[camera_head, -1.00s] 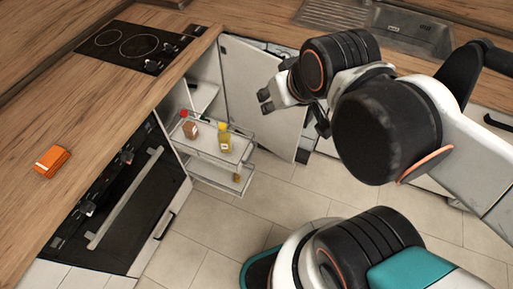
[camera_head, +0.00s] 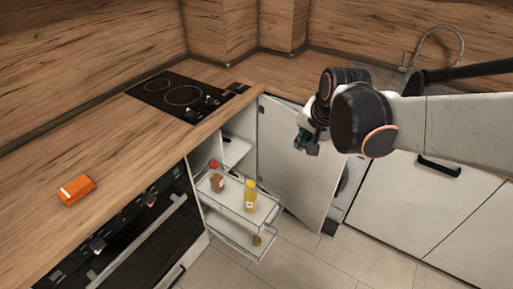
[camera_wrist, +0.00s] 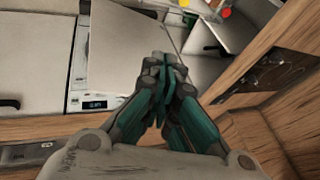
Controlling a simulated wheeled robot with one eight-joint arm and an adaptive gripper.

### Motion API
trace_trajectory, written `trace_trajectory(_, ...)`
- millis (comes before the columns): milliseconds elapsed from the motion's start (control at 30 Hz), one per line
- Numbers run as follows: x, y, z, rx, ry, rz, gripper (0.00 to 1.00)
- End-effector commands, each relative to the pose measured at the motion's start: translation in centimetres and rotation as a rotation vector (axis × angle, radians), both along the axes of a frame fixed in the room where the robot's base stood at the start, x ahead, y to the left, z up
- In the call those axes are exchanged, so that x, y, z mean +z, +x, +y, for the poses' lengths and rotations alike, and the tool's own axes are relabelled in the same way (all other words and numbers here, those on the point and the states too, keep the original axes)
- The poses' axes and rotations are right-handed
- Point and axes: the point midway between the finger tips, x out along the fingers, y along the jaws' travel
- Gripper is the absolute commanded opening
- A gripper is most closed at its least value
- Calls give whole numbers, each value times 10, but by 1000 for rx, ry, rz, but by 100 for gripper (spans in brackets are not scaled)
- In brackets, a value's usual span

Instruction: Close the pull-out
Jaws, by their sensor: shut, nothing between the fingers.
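The pull-out (camera_head: 229,196) is a two-tier wire rack that stands out of the corner cabinet, left of centre in the head view. Its upper tier holds a red-capped jar (camera_head: 216,180) and a yellow bottle (camera_head: 250,194); a small jar (camera_head: 257,240) sits on the lower tier. A white cabinet door (camera_head: 294,158) stands open to its right. My gripper (camera_head: 303,143) is shut and empty, above and in front of that door, up and right of the rack. In the wrist view my gripper (camera_wrist: 168,62) has its fingertips together; part of the rack (camera_wrist: 226,3) shows at the top edge.
A hob (camera_head: 186,95) and an orange box (camera_head: 77,190) are on the wooden counter. The oven (camera_head: 142,240) is left of the rack. A washing machine (camera_wrist: 80,72) is behind the open door. Floor (camera_head: 300,262) in front is clear.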

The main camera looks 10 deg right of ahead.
Motion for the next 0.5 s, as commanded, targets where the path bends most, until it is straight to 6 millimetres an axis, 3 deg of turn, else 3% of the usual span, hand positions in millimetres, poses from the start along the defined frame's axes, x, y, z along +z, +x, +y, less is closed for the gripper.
trace_trajectory(200,-50,45,-22,-245,150,59,0)
trace_trajectory(500,-134,90,-53,-583,347,144,0)
